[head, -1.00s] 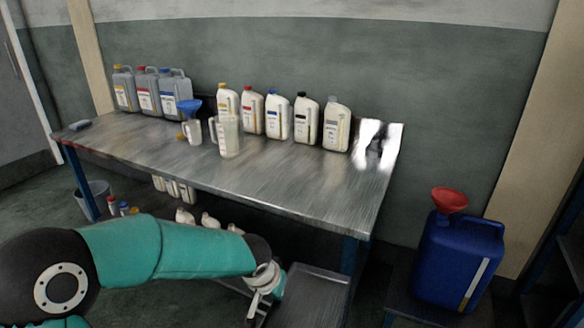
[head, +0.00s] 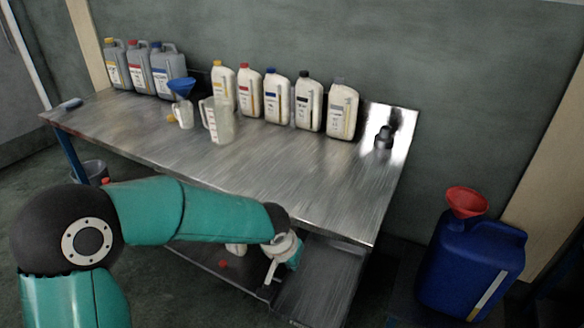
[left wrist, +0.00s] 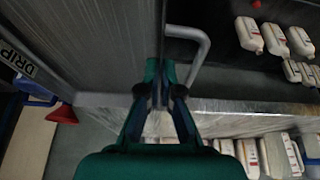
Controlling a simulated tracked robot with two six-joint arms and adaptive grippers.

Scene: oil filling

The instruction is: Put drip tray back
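The drip tray (head: 328,272) is a flat grey metal tray at the front right of the workbench, below the bench top. In the left wrist view its grey surface (left wrist: 85,40) fills the upper left, with a "DRIP" label on its rim and a bent bar handle at its side. My left gripper (head: 284,258) is at the tray's left side in the head view. The exact contact is partly hidden. My right gripper is in neither view.
The steel workbench (head: 270,185) carries several oil bottles, jerrycans, measuring jugs and a blue funnel. White bottles (left wrist: 250,35) are close to my left gripper, beneath the bench. A blue canister (head: 465,265) with a red funnel (head: 467,202) stands to the right.

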